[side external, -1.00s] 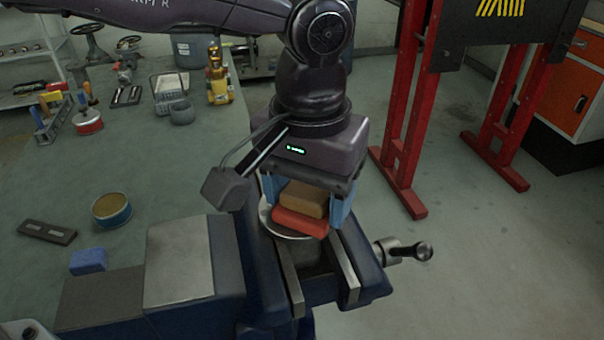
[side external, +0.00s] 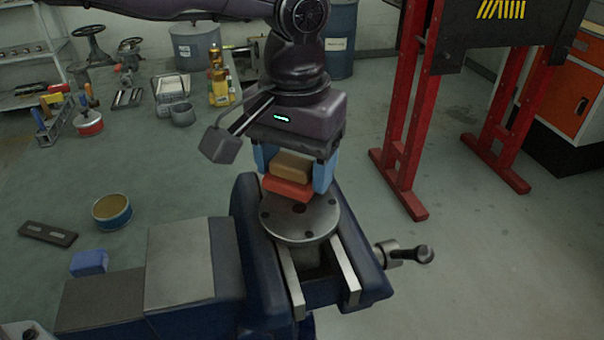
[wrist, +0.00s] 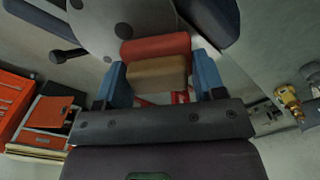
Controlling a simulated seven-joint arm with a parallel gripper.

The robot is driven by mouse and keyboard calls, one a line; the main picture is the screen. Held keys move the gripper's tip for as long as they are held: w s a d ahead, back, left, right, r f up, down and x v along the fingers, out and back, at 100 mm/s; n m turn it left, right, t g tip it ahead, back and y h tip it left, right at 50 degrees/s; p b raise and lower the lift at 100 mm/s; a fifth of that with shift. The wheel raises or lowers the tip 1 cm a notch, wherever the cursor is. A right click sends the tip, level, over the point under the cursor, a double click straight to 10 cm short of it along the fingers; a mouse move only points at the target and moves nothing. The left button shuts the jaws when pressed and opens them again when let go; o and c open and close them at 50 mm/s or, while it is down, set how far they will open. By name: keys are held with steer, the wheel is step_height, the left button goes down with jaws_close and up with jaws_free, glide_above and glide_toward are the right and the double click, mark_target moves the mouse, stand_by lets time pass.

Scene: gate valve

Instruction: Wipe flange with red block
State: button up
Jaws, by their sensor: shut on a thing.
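The red block (side external: 287,189) has a tan upper part (side external: 291,167) and sits between the blue fingers of my gripper (side external: 294,174). My gripper is shut on this block. The round grey flange (side external: 300,217) with bolt holes lies flat on top of the vise (side external: 352,253). The block is over the far edge of the flange; whether it touches the flange cannot be told. In the wrist view the red block (wrist: 156,47) shows between the fingers, with part of the flange (wrist: 122,22) beyond it.
A grey cup (side external: 182,114) and a yellow valve (side external: 219,88) stand farther back. A red stand (side external: 405,130) is behind right.

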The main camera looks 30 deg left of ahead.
steer(key=shift+d+r, duration=0.1)
steer(key=shift+r, duration=4)
